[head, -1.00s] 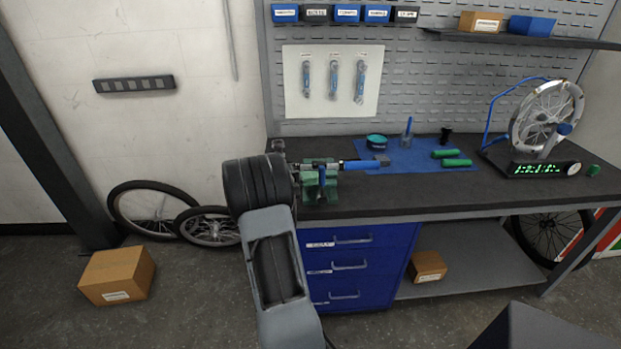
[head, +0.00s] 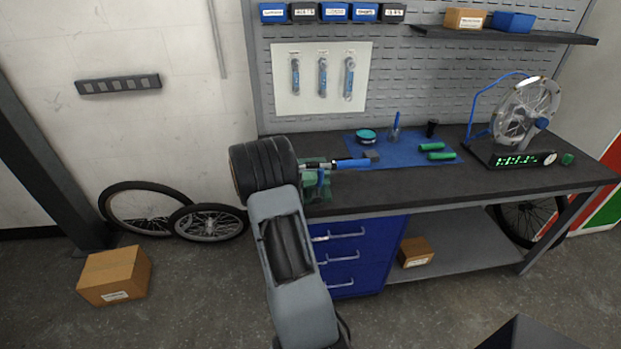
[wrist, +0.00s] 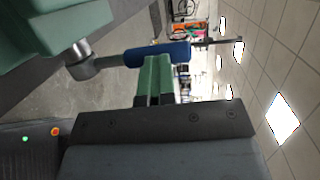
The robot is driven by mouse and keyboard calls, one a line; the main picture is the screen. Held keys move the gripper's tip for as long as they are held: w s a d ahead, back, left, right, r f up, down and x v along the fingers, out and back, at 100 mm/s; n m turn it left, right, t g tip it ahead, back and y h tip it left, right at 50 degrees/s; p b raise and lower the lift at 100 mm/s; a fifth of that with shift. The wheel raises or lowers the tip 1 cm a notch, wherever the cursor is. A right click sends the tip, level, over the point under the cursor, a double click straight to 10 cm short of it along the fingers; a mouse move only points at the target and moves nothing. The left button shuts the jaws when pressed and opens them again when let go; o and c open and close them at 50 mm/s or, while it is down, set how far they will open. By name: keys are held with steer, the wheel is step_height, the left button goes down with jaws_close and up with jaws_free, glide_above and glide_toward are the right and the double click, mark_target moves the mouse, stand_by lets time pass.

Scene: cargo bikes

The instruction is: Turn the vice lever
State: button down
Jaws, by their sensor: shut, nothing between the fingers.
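The green vice (head: 318,188) stands at the left front edge of the workbench, partly hidden behind my arm in the head view. In the wrist view its green body (wrist: 60,22) fills the upper left. The vice lever (wrist: 155,53) has a grey metal hub and a blue grip, and lies roughly sideways across that view. My gripper (wrist: 157,62) is shut and empty. Its green fingertips are right at the blue grip and overlap its lower edge; I cannot tell whether they touch. My fingers are not clear in the head view.
A blue-handled tool (head: 352,163) lies at the vice, beside a blue mat (head: 400,152) with green grips. A wheel truing stand (head: 525,115) is at the bench's right. Blue drawers (head: 345,255) stand below. A cardboard box (head: 114,275) and wheels are on the floor at left.

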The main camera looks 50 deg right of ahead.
steer(key=v, duration=1.4)
steer(key=shift+f+p, duration=0.35)
steer(key=shift+w, duration=0.1)
